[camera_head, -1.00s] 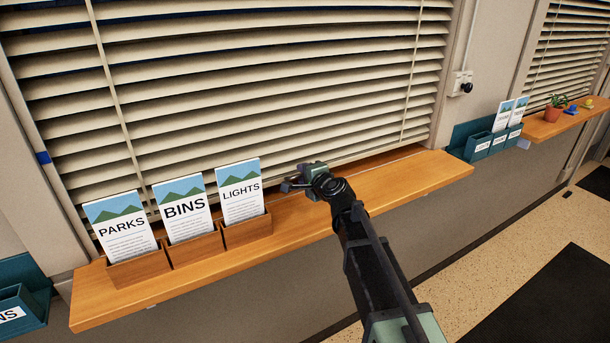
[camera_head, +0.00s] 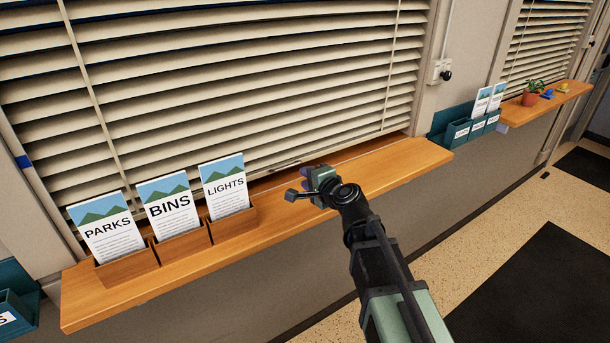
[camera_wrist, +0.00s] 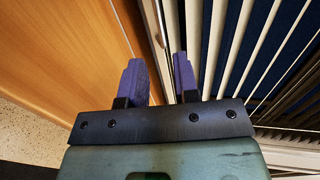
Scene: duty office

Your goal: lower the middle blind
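The middle blind (camera_head: 240,82) is the large cream slatted blind filling most of the head view. Its slats hang down close to the wooden sill, with dark window showing between slats in the wrist view (camera_wrist: 262,45). My gripper (camera_head: 307,174) is low over the sill, beside the blind's bottom edge and right of the leaflet holders. In the wrist view, the two purple fingers of my gripper (camera_wrist: 158,72) stand apart. A pale strip along the blind's lower edge runs behind or between them. I cannot tell whether they touch it.
The wooden sill (camera_head: 375,178) carries leaflet holders marked PARKS (camera_head: 108,228), BINS (camera_head: 172,205) and LIGHTS (camera_head: 224,185) at left. A plant pot (camera_head: 531,98) stands on the farther sill at right. The sill's right part is clear.

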